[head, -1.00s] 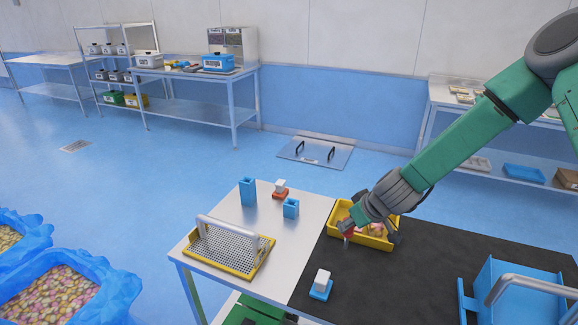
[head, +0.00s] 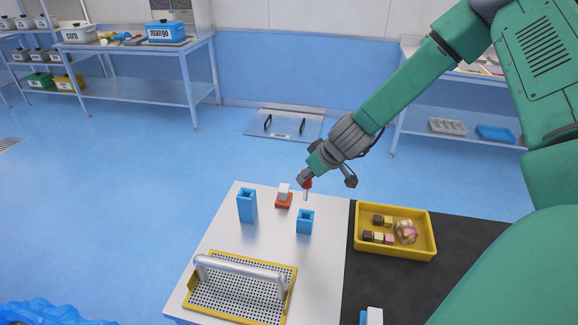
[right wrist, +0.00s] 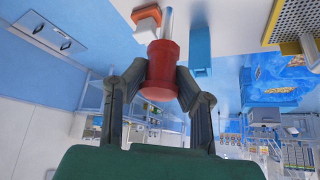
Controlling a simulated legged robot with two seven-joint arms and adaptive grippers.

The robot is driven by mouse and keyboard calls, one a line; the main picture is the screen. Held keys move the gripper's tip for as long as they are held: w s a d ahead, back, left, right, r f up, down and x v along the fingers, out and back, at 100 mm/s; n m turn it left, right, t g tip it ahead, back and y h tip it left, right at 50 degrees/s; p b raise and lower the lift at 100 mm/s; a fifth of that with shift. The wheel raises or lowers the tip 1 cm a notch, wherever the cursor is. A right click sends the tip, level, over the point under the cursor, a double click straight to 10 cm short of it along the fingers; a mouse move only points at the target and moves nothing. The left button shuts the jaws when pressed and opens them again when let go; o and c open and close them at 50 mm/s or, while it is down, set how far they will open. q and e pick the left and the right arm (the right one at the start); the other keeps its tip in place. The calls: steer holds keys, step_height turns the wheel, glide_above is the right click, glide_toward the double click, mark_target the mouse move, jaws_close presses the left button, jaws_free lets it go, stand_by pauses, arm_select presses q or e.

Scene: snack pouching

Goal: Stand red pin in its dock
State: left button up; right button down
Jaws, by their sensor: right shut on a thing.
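The red pin (head: 307,186) has a red head and a thin metal shaft that points down. My right gripper (head: 306,181) is shut on its red head and holds it above the white table top, by the short blue holder (head: 305,222). The shaft tip looks apart from that holder. In the right wrist view, the two fingers (right wrist: 153,88) clasp the red head (right wrist: 161,66), and the shaft runs away from the camera. A taller blue square holder (head: 247,206) stands left of the short one. Which holder is the pin's dock cannot be told. My left gripper is out of view.
A red base with a white block (head: 284,198) stands between and behind the blue holders. A perforated yellow-rimmed tray (head: 238,304) with a handle is in front. A yellow bin (head: 396,250) with sweets sits on the dark mat at right.

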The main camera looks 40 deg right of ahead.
mark_target(306, 193)
steer(key=shift+s+a+r, duration=0.25)
steer(key=shift+s, duration=0.2)
steer(key=shift+a+f+b, duration=0.25)
steer(key=shift+f+b, duration=0.25)
steer(key=shift+f, duration=0.05)
steer(key=shift+a+f+b, duration=0.2)
steer(key=shift+f+b, duration=0.3)
steer(key=f+b, duration=0.1)
steer(key=f, duration=0.1)
steer(key=d+f+b, duration=0.1)
steer(key=shift+f+b, duration=0.35)
steer(key=shift+a+r, duration=0.1)
steer(key=shift+a, duration=0.25)
steer(key=shift+s+d, duration=0.1)
steer(key=shift+d, duration=0.15)
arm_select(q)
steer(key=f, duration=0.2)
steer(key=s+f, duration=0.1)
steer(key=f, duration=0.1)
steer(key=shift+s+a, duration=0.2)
arm_select(e)
steer(key=shift+d, duration=0.15)
